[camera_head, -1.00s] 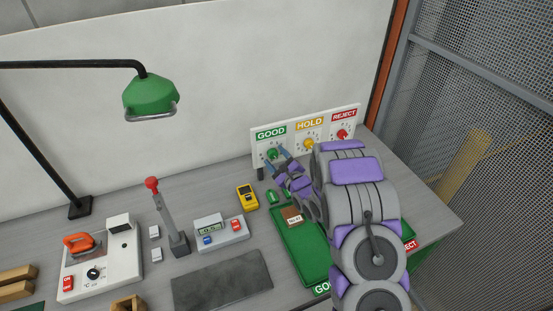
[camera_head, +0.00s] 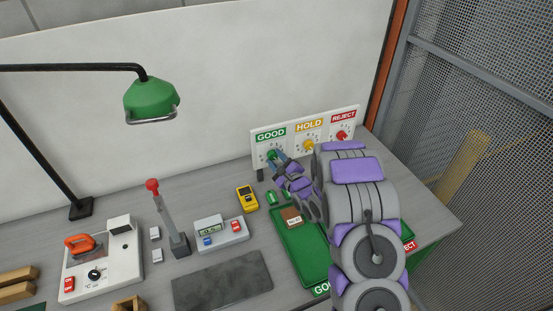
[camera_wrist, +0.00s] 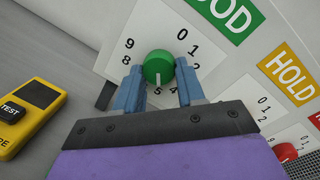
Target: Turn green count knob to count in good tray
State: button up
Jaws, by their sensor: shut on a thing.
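The green count knob (camera_wrist: 159,67) sits on the white panel under the GOOD label, with numbers around it. Its white mark points down in the wrist view, towards the 5. My gripper (camera_wrist: 159,83) is shut on the knob, one blue finger on each side. In the head view the knob (camera_head: 272,155) is partly hidden by my gripper (camera_head: 276,158). The green good tray (camera_head: 290,241) lies below the panel and holds a brown board (camera_head: 291,217) with a white label. My arm hides the tray's right part.
The HOLD knob (camera_head: 308,146) and the REJECT knob (camera_head: 342,136) are to the right on the panel. A yellow tester (camera_head: 247,198) lies left of the tray. A lever (camera_head: 167,213) and a display box (camera_head: 220,235) stand further left. A green lamp (camera_head: 151,98) hangs above.

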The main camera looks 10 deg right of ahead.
jog(key=n+p, duration=0.1)
jog(key=n, duration=0.1)
jog(key=n+p, duration=0.1)
jog(key=n, duration=0.2)
jog(key=shift+a+g+h, duration=0.1)
jog(key=shift+g+h, duration=0.2)
jog(key=n, duration=0.5)
jog(key=shift+s+a+n+h+p, duration=0.1)
jog(key=shift+n+h+p, duration=0.2)
jog(key=shift+n+h, duration=0.1)
jog(key=n+h+b, duration=0.1)
jog(key=n, duration=0.4)
jog(key=shift+s+a+f+n, duration=0.1)
jog(key=shift+n, duration=0.2)
jog(key=n+b, duration=0.2)
jog(key=n, duration=0.2)
jog(key=shift+h, duration=0.4)
jog(key=shift+n, duration=0.3)
jog(key=o, duration=1)
jog(key=shift+o, duration=0.2)
jog(key=shift+r, duration=0.2)
